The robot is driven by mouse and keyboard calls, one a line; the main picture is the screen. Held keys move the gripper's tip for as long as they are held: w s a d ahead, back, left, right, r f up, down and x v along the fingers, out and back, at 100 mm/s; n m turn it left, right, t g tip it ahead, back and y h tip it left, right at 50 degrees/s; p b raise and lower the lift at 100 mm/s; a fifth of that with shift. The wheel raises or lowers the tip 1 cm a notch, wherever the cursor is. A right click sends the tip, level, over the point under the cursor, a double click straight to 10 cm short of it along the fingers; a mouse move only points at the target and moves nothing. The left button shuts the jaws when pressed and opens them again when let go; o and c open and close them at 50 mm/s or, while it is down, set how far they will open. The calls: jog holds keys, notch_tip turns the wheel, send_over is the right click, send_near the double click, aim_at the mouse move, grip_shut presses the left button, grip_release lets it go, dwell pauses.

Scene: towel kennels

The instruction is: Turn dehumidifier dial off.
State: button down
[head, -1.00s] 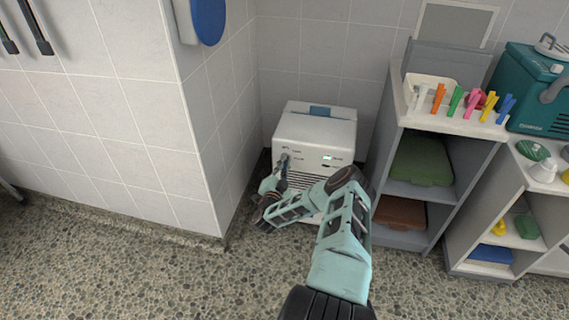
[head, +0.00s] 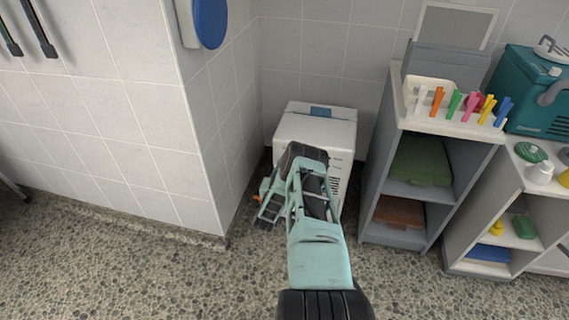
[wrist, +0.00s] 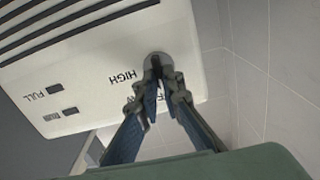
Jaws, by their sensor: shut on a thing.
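The white dehumidifier (head: 318,130) stands on the floor in the corner in the head view; my arm covers much of its front. Its front panel (wrist: 100,85) appears tilted in the wrist view. The grey round dial (wrist: 160,58) sits near the panel's edge, beside the printed word HIGH. Other lettering near it is partly covered by my fingers. My gripper (wrist: 162,84) is shut on the dial, a fingertip on each side of its dark grip. The dial's pointing direction is not clear. In the head view my arm hides the dial and fingertips.
A grey wall corner (head: 205,150) stands close on the left. A grey shelf unit (head: 376,190) with folded towels and coloured clips stands close on the right. Open speckled floor (head: 150,275) lies in front. Dark vent slots (wrist: 60,22) and a FULL label show on the panel.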

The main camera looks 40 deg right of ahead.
jog(key=shift+n, duration=0.3)
jog(key=c, duration=2.1)
grip_release()
jog(key=v, duration=1.2)
jog(key=shift+s, duration=0.1)
